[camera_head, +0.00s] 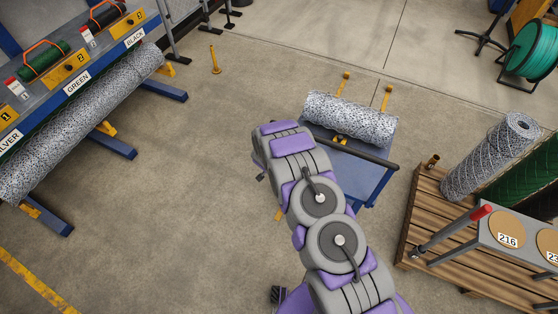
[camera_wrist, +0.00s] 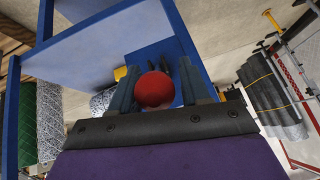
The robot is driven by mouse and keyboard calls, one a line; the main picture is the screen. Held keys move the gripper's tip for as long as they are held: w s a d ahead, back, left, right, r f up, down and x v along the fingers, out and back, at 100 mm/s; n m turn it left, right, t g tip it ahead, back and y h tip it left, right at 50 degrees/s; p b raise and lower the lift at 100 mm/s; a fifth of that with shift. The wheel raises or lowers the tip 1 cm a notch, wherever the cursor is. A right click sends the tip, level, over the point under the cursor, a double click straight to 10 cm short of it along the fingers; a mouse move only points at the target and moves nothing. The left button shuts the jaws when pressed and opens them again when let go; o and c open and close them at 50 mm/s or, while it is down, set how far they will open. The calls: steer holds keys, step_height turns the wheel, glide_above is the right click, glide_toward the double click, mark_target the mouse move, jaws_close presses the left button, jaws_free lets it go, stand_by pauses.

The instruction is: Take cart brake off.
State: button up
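The blue cart (camera_head: 369,179) stands at the upper middle of the head view. It has a dark push bar and carries a speckled mesh roll (camera_head: 350,117). In the wrist view the cart's blue frame (camera_wrist: 95,47) fills the upper left and centre. A red ball knob (camera_wrist: 154,89) sits between the two fingers of my gripper (camera_wrist: 157,85). The fingers stand apart on either side of the knob; whether they press on it is unclear. My arm hides the gripper and the knob in the head view.
A wooden pallet (camera_head: 425,215) with upright mesh rolls stands right of the cart. A blue rack (camera_head: 168,92) with a long mesh roll (camera_head: 85,122) is at left. The floor between is clear.

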steer(key=shift+o, duration=1)
steer(key=shift+s+a+f, duration=0.1)
steer(key=v, duration=1.7)
steer(key=shift+a+r, duration=0.15)
steer(key=shift+r, duration=0.1)
